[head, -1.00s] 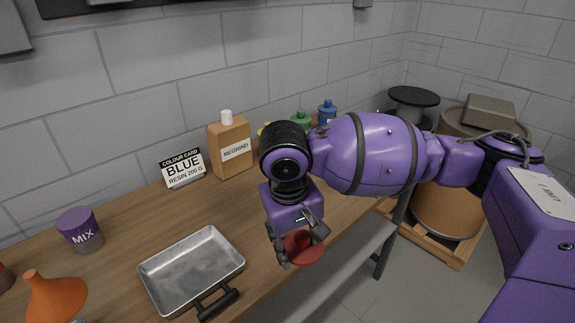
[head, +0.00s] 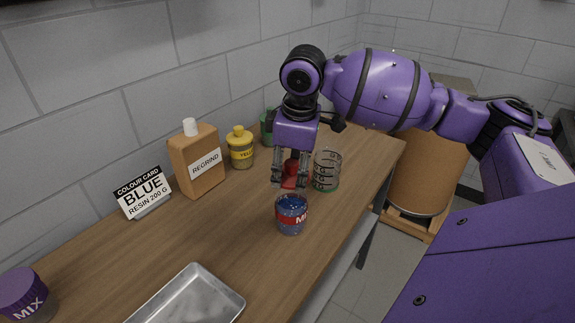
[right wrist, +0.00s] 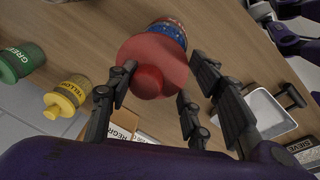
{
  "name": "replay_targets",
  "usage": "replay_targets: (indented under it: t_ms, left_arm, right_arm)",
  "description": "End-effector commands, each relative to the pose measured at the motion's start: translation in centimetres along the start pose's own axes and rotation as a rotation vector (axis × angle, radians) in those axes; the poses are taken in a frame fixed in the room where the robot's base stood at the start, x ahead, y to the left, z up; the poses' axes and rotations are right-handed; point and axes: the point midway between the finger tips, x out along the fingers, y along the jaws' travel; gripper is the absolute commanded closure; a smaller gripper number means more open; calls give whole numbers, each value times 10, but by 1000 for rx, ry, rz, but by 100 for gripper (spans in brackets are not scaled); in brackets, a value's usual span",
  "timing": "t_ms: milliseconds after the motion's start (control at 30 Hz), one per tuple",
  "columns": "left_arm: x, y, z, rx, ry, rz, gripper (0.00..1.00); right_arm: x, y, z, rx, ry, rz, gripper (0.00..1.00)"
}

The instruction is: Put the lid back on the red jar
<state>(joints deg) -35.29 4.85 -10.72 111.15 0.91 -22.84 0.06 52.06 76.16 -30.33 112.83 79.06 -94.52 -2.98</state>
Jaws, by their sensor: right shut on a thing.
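My right gripper (head: 290,181) is shut on a red lid (head: 291,168), above the table behind a clear jar. In the right wrist view, the lid (right wrist: 172,58) is a red disc with a round knob, and the knob sits between the fingers of the gripper (right wrist: 157,86). The clear jar (head: 291,216) has a red label band and blue contents. It stands upright, and its open top is apart from the lid in the head view. In the right wrist view the lid partly covers the jar (right wrist: 171,28).
Behind are a yellow jar (head: 241,149), a green jar (head: 267,127) and a REGRIND bottle (head: 196,162). A BLUE card (head: 143,192), a metal tray (head: 190,300) and a MIX jar (head: 24,297) are left.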

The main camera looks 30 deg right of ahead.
Motion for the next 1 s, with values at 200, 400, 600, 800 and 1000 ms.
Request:
replay_targets:
  t_ms: [200, 400, 600, 800, 1000]
  left_arm:
    - [4, 0, 13, 4, -17, 0, 60]
    - [9, -4, 31, 10, -38, -6, 60]
    - [16, -9, 22, 16, -16, -13, 60]
    - [14, -10, 14, 16, 1, -16, 60]
    - [14, -9, 19, 12, -8, -16, 60]
  right_arm:
    - [15, -2, 2, 0, -6, -5, 75]
    - [36, -5, 4, 1, -8, -7, 75]
    - [49, -8, 6, 1, -4, -4, 75]
    - [60, -8, 6, 1, -1, 0, 75]
    - [62, -9, 6, 1, -1, 0, 75]
